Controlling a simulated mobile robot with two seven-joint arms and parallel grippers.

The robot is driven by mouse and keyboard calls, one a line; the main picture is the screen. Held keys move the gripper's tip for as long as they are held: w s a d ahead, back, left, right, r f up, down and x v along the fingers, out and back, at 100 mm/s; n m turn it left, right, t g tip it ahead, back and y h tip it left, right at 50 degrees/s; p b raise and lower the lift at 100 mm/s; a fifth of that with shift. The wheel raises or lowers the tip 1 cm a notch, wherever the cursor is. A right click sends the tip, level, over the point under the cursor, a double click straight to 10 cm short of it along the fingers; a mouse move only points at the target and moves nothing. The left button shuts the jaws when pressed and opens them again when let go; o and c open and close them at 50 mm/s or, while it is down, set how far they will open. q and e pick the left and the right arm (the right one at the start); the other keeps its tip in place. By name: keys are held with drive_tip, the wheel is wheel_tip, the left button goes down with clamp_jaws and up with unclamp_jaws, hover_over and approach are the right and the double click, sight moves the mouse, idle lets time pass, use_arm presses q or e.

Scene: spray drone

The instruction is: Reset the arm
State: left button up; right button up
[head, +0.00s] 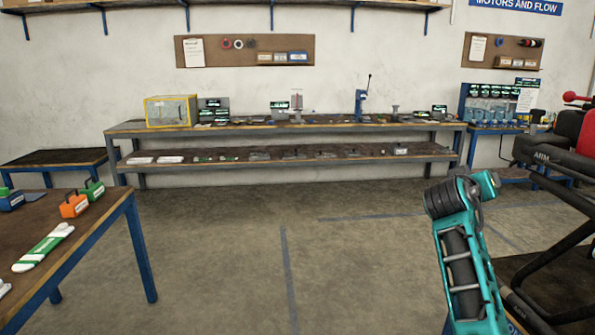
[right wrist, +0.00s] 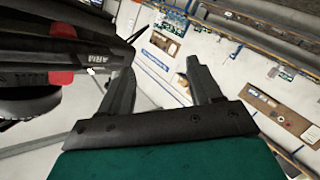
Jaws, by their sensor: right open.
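My teal right arm (head: 465,250) rises from the bottom right of the head view, bent at a dark joint near its top. My right gripper (right wrist: 160,85) shows in the right wrist view with its two dark fingers spread and nothing between them. A black machine part marked ARM (head: 541,158), with a red block, stands at the right edge of the head view. Its ARM label also shows in the right wrist view (right wrist: 100,60), left of the left finger. I see no contact between gripper and machine. My left gripper is not in view.
A long two-shelf workbench (head: 290,128) with small devices runs along the back wall. A table (head: 95,235) with blue, orange and green boxes stands at the left. A side bench (head: 495,128) stands back right. The middle floor (head: 235,235) is clear.

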drive_tip(key=s+a+f+n+t+y, duration=0.1)
drive_tip(key=s+a+f+n+y, duration=0.3)
drive_tip(key=f, duration=0.9)
drive_tip(key=s+a+f+n+y, duration=0.1)
drive_tip(key=s+a+f+y, duration=0.3)
drive_tip(key=f, duration=0.9)
drive_tip(key=s+a+f+y, duration=0.2)
drive_tip(key=s+a+f, duration=0.2)
drive_tip(key=s, duration=0.4)
drive_tip(key=s+a+f+g+y, duration=0.1)
drive_tip(key=s+a+f, duration=0.3)
drive_tip(key=s, duration=0.4)
drive_tip(key=s+a+f+y, duration=0.2)
drive_tip(key=s+a+f, duration=0.2)
drive_tip(key=s, duration=0.4)
drive_tip(key=shift+s+f+y, duration=0.25)
drive_tip(key=shift+f+y, duration=0.05)
drive_tip(key=shift+f, duration=0.05)
